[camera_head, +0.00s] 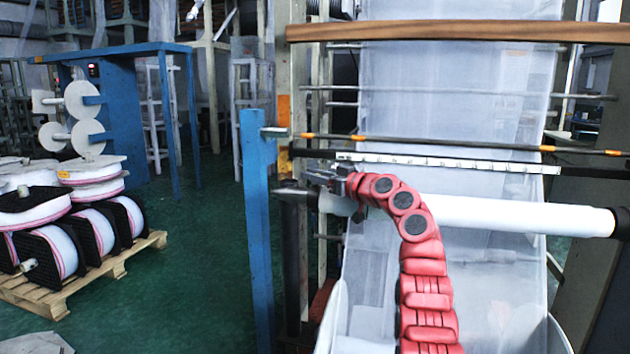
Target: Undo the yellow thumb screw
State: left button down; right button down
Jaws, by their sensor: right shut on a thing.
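My right arm, red and segmented, rises from the bottom and bends left to my right gripper (322,176). The gripper is at the left end of a white marked rail (450,162), just above a white roller (470,214). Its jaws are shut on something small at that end. The yellow thumb screw does not show clearly; the spot between the jaws is hidden and too small to make out. My left gripper is not in view.
A dark rod with orange bands (450,145) runs just above the gripper. A blue post (257,215) stands close on the left. A translucent film web (440,70) hangs behind. A pallet (100,275) with film reels stands at far left; green floor lies between.

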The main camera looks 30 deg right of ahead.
jog(key=c, duration=0.6)
grip_release()
jog(key=shift+s, duration=0.15)
jog(key=b+v, duration=0.1)
jog(key=v, duration=1.6)
jog(key=shift+s, duration=0.1)
